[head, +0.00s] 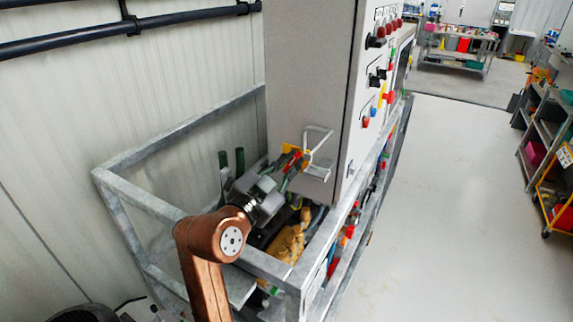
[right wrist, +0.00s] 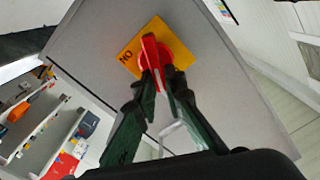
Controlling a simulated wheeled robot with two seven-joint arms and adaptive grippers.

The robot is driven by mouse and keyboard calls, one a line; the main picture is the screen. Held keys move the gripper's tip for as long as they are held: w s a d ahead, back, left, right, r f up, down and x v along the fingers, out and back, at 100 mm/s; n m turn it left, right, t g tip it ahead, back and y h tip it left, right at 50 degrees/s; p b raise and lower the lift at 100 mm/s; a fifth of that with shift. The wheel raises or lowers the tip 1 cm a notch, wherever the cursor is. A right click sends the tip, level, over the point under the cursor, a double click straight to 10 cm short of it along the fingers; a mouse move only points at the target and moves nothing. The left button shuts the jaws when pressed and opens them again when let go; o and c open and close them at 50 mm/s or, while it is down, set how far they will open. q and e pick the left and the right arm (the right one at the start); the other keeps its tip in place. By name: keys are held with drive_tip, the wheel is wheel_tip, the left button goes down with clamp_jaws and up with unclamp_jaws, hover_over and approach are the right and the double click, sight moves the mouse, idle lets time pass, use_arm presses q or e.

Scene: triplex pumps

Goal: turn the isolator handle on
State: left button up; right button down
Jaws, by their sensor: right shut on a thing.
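The isolator handle (right wrist: 151,54) is a red knob on a yellow plate (right wrist: 178,42) fixed to the side of a grey cabinet. The letters "ON" show at the plate's left corner in the right wrist view. My right gripper (right wrist: 158,76) is shut on the red handle, with its dark green fingers on either side of it. In the head view the gripper (head: 290,166) reaches the cabinet's side, and the yellow plate (head: 305,156) shows only in part behind the fingers. My left gripper is not in view.
The grey cabinet (head: 305,80) carries knobs and lamps on its front. A metal wire bracket (head: 318,160) sticks out just right of the handle. A metal frame rail (head: 150,205) surrounds the area. Open floor (head: 460,210) lies to the right.

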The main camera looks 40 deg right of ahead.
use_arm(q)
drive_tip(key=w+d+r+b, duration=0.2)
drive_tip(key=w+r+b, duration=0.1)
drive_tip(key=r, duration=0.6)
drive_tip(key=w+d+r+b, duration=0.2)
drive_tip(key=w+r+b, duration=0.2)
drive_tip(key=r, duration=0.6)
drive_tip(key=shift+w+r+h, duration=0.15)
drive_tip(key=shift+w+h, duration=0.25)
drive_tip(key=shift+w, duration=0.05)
use_arm(e)
drive_tip(key=shift+s+d+f+m, duration=0.15)
drive_tip(key=shift+f+m, duration=0.15)
drive_tip(key=shift+m, duration=1.75)
drive_tip(key=shift+s+f+m, duration=0.15)
drive_tip(key=shift+f+m, duration=0.15)
drive_tip(key=shift+m, duration=1.8)
drive_tip(key=shift+s+d+f+m, duration=0.15)
drive_tip(key=shift+f+m, duration=0.15)
drive_tip(key=shift+m, duration=1.75)
drive_tip(key=shift+a, duration=0.1)
drive_tip(key=c, duration=2)
unclamp_jaws()
drive_tip(key=shift+a, duration=0.1)
